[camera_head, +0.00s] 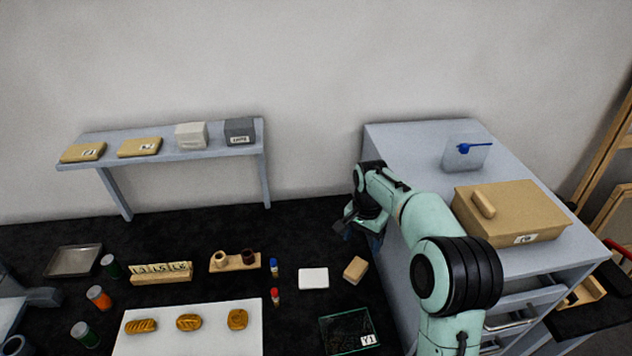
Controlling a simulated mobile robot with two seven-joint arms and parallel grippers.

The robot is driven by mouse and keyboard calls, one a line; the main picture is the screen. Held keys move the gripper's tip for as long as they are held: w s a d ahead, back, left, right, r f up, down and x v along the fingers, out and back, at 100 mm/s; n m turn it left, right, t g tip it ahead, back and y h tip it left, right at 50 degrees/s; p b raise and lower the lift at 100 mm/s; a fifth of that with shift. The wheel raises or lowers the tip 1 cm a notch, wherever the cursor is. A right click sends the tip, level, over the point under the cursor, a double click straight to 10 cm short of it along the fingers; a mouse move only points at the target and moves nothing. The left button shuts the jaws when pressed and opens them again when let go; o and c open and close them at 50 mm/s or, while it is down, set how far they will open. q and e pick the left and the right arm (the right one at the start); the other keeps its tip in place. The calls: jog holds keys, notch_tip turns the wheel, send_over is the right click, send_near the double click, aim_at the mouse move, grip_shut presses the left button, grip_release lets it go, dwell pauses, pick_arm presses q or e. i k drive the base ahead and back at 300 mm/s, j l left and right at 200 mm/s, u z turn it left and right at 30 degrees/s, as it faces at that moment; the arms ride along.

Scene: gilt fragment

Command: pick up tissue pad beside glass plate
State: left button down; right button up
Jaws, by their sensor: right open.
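The tissue pad (313,278) appears to be the flat white rectangle lying on the black worktop. The glass plate (345,333) is a dark, clear square with greenish edges and a label reading Y1, just below and right of the pad. My right gripper (346,227) is open and above and right of the pad, beside the left side of the grey cabinet. It is clear of the pad, and its fingers are small and dark against the worktop. My left gripper is not in view.
A tan block (355,270) lies close right of the pad. Red-capped (275,297) and blue-capped (274,267) vials stand to its left. A white board (190,343) bears bread-like pieces. The grey cabinet (410,150) bounds the right, with a tan box (510,212) on top.

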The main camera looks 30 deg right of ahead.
aim_at(318, 278)
jog(key=k+j, duration=0.55)
jog(key=j, duration=0.15)
jog(key=k+j, duration=0.6)
jog(key=j, duration=0.15)
